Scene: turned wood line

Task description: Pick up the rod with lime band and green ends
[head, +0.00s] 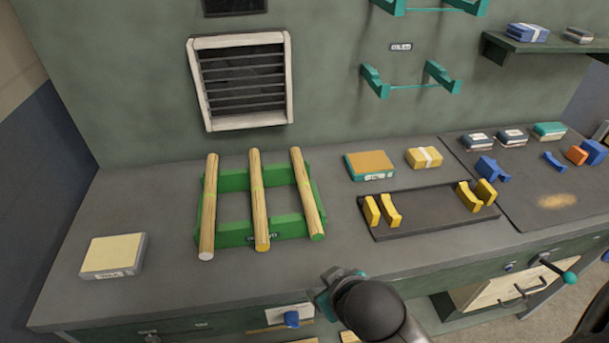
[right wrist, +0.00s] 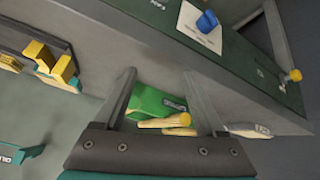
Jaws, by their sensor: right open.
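The rod with green ends (head: 308,195) is the rightmost of three rods lying side by side across a green rack (head: 233,180); its near end is green and a faint lime band shows partway along. The middle rod (head: 258,200) has a yellow near end, the left rod (head: 209,205) a white one. My right gripper (head: 328,288) is above the bench's front edge, apart from the rods, to the near right of the green end. In the right wrist view its fingers (right wrist: 160,76) are open and empty; the rack (right wrist: 150,101) and rod ends show beyond them. My left gripper is out of view.
A dark tray (head: 425,212) with yellow holders lies right of the rack, with orange and yellow boxes behind it. A cream-topped block (head: 113,256) lies at left. A vent (head: 242,80) and teal wall brackets are behind. The bench before the rack is clear.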

